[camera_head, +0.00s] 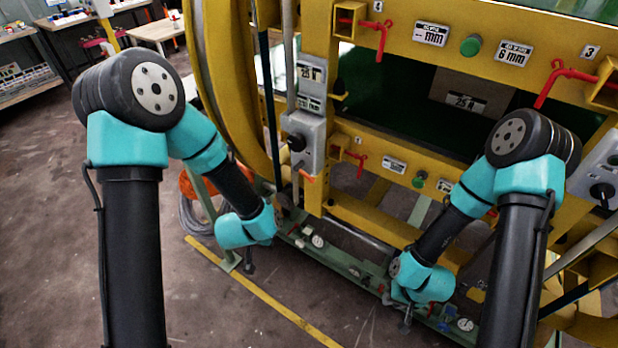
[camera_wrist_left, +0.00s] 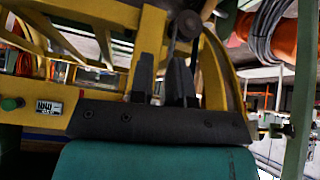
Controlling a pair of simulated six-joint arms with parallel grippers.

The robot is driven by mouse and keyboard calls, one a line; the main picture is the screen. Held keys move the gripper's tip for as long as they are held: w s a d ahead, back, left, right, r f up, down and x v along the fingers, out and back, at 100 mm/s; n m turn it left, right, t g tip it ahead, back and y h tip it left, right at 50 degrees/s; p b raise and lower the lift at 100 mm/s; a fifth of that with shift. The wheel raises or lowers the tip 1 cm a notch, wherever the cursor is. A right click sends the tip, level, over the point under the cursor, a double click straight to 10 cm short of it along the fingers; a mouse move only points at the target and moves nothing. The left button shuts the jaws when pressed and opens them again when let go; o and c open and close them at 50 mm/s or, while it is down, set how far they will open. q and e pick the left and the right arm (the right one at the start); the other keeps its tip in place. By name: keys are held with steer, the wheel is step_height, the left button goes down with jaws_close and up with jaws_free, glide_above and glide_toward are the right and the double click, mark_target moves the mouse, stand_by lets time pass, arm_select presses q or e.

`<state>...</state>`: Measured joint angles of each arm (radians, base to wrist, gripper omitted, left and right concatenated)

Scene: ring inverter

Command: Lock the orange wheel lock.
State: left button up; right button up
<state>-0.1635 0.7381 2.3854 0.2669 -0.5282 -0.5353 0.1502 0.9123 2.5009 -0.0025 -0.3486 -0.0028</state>
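I cannot pick out the orange wheel lock with certainty. A small orange piece (camera_head: 308,177) shows below the grey switch box on the yellow frame in the head view. A larger orange body (camera_head: 187,187) stands behind my left arm with grey cable; it also shows at the upper right of the left wrist view (camera_wrist_left: 284,32). My left gripper (camera_wrist_left: 162,82) has its two dark fingers apart with nothing clearly held, before yellow beams and a dark round part with a rod (camera_wrist_left: 187,24). My right gripper (camera_head: 405,322) points down by the green base rail; its finger gap is too small to read.
The yellow ring inverter (camera_head: 318,100) fills the centre and right, with red handles (camera_head: 380,28) and green buttons (camera_head: 470,45). A grey switch box (camera_head: 303,140) projects from it. A green rail (camera_head: 340,262) runs along its foot. Open floor (camera_head: 60,230) lies left.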

arm_select(q)
steer(key=w+d+r+m+t, duration=0.1)
steer(key=d+r, duration=0.1)
steer(key=r, duration=0.1)
steer(key=w+d+r+m+t, duration=0.1)
steer(key=w+r, duration=0.1)
steer(key=r, duration=0.1)
steer(key=w+d+r+t, duration=0.1)
steer(key=d+r, duration=0.1)
steer(key=r, duration=0.1)
steer(key=shift+w+d+r+m, duration=0.1)
steer(key=shift+w+d+m, duration=0.1)
steer(key=shift+d+m, duration=0.15)
jaws_close()
steer(key=w+d+r+m+t, duration=0.1)
steer(key=d+r+m+t, duration=0.1)
steer(key=d+r, duration=0.2)
step_height(320, 180, up, 4)
steer(key=shift+w+f, duration=0.25)
steer(key=shift+d, duration=0.1)
glide_above(309, 177)
steer(key=s+d, duration=0.1)
steer(key=s, duration=0.3)
step_height(309, 177, down, 5)
steer(key=f, duration=0.1)
steer(key=w+f, duration=0.2)
steer(key=shift+a+f, duration=0.4)
steer(key=shift+d, duration=0.1)
